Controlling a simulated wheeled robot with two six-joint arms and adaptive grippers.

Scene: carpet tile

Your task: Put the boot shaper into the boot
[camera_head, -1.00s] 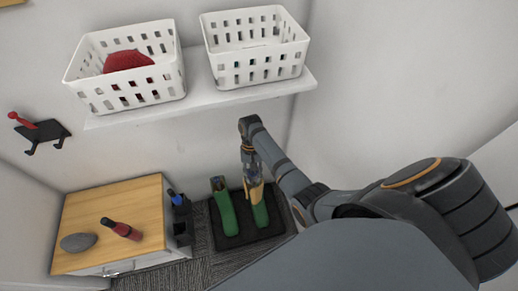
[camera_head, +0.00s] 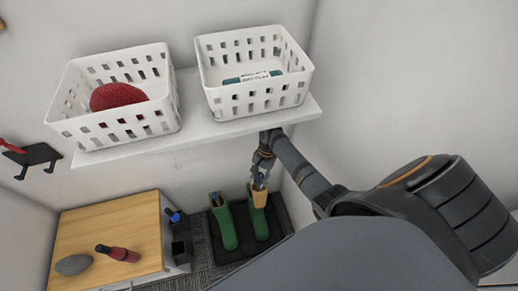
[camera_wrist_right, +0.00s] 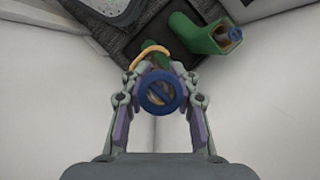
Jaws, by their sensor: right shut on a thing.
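Two green boots stand side by side on a dark tray (camera_head: 284,212). The left boot (camera_head: 229,236) has a dark bluish piece in its top; the wrist view shows this boot (camera_wrist_right: 196,36) too. My right gripper (camera_head: 261,178) is shut on the boot shaper (camera_head: 259,198), a tan piece with a blue round knob (camera_wrist_right: 160,97). The shaper is upright at the top of the right boot (camera_head: 261,226). Its tan part overlaps the boot opening; how deep it sits cannot be told. The gripper hides part of the right boot in the wrist view. My left gripper is out of view.
A white shelf (camera_head: 205,130) above my right gripper holds two white baskets, one with a red item (camera_head: 117,96). A black holder (camera_head: 181,245) is between cabinet and tray.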

